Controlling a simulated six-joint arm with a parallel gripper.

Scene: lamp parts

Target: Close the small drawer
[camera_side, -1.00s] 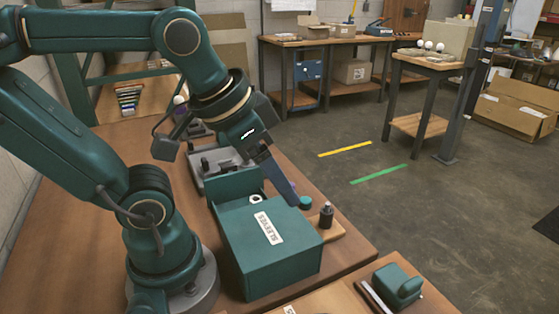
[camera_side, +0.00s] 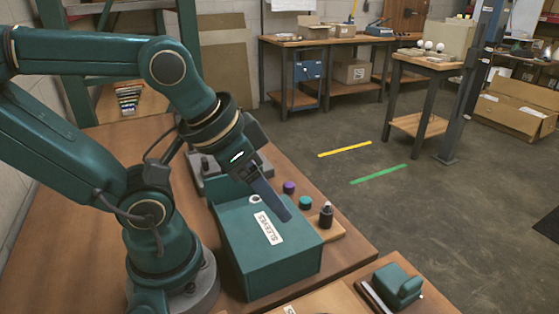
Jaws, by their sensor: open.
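The small drawer unit is a teal box (camera_side: 268,262) with a white "SLEEVES" label (camera_side: 269,228) on top, standing on the bench near the middle. A teal upright panel (camera_side: 226,187), seemingly the drawer's front, shows at its far left end, standing out from the box. The drawer's inside and how far it is out are mostly hidden. A white ring (camera_side: 255,198) shows at the box's far end. My gripper (camera_side: 284,212) points down to the right, with its long dark fingers over the box's far top edge. It looks empty; contact cannot be told.
A purple cap (camera_side: 288,187), a teal cap (camera_side: 305,203) and a dark bottle (camera_side: 326,216) stand on a wooden board right of the box. A grey tray (camera_side: 203,166) lies behind the drawer. A teal block (camera_side: 398,283) sits at the front right.

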